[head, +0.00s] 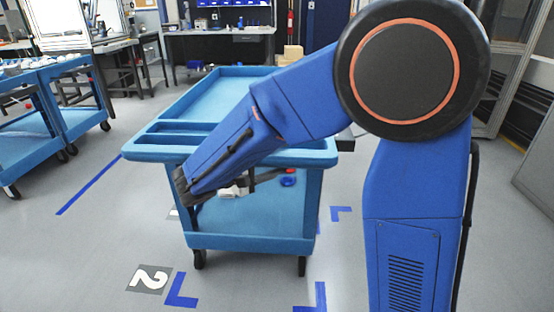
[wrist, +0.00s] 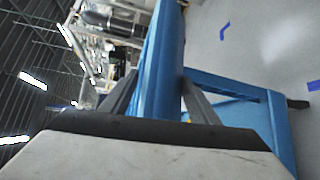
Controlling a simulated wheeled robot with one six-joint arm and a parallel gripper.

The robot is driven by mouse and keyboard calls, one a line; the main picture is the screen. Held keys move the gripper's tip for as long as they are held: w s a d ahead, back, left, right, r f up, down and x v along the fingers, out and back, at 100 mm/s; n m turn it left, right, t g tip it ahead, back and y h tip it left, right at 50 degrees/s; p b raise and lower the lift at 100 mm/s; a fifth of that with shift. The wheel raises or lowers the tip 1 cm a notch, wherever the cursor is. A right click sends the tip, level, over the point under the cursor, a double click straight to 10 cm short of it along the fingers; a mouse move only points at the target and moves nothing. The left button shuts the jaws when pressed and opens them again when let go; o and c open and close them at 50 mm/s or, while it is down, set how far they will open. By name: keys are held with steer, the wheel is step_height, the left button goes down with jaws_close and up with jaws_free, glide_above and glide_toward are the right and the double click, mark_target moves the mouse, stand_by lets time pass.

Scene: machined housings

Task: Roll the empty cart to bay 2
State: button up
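A blue cart (head: 250,243) stands in front of me, its top tray bare. Its lower shelf bears a blue disc (head: 288,182), a small red thing and some pale items partly hidden by my arm. My gripper (head: 182,188) is at the cart's near left rim. In the wrist view, my gripper's fingers (wrist: 160,98) lie on both sides of the blue rim (wrist: 162,60), close against it. A floor plate marked 2 (head: 150,279) lies left of blue corner tape (head: 180,290).
More corner tape lies at the near right (head: 318,298) and far right (head: 341,212). Other blue carts (head: 75,122) with parts stand at left, beside a blue floor line (head: 88,184). A workbench (head: 218,32) is behind. A grey frame (head: 500,75) stands at right.

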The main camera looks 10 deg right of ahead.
steer(key=v, duration=1.7)
steer(key=shift+s+a, duration=0.15)
steer(key=shift+a, duration=0.05)
steer(key=s+d+f+m+g+y, duration=0.1)
steer(key=s+d+g+y, duration=0.15)
steer(key=d, duration=0.75)
steer(key=s+d+f+m+g+y, duration=0.1)
steer(key=s+d+f+g+y, duration=0.15)
steer(key=d, duration=0.65)
steer(key=s+d+f+m+t+y, duration=0.1)
steer(key=s+d+f+m+y, duration=0.1)
steer(key=s+d+y, duration=0.2)
steer(key=s+d+f+m+t+y, duration=0.1)
steer(key=s+d+y, duration=0.3)
steer(key=s, duration=0.6)
steer(key=shift+s+f+m+t+y, duration=0.35)
steer(key=shift+f+m+y, duration=0.3)
steer(key=shift+m+y, duration=0.25)
